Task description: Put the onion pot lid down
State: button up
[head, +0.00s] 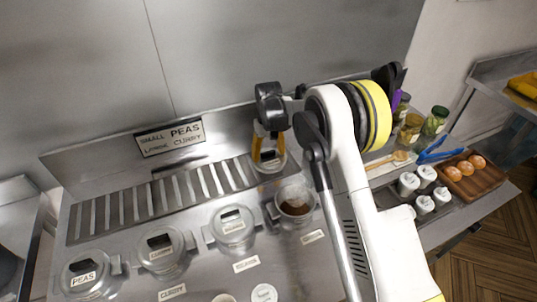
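The onion pot lid (268,164) is a round, pale lid with a dark handle. It is at the back of the range, by the right end of the slatted strip, below the back wall. My gripper (269,152) is right over it, with its yellow fingers pointing down on either side of the handle. I cannot tell whether the fingers press on the handle, or whether the lid rests on the metal or hangs just above it. The uncovered pot (295,206) in front holds something brown.
Lidded pots stand in the counter: peas (84,277), curry (160,252) and another (233,228). A PEAS and CURRY sign (170,137) is on the back wall. To the right are jars (434,121), white shakers (425,176), blue tongs (440,150) and a wooden tray (464,182).

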aim_at(269, 153)
jog(key=shift+r, duration=0.1)
notch_tip(269, 153, up, 12)
jog(key=p, duration=0.2)
jog(key=shift+r, duration=0.2)
jog(key=s+d+r+m+t, duration=0.1)
jog(key=s+d+r+t, duration=0.1)
jog(key=s+d+r, duration=0.5)
jog(key=s+d+r+m+t, duration=0.1)
jog(key=s+d+r, duration=0.4)
jog(key=s+r, duration=0.45)
jog(key=s+d+f+m+t, duration=0.1)
jog(key=s+d+t, duration=0.1)
jog(key=s, duration=0.7)
jog(key=s+d+f+m+t, duration=0.1)
jog(key=s+d, duration=0.3)
jog(key=s, duration=0.6)
jog(key=shift+d+f+m+t, duration=0.3)
jog(key=shift+f+t, duration=0.3)
jog(key=shift+f, duration=0.05)
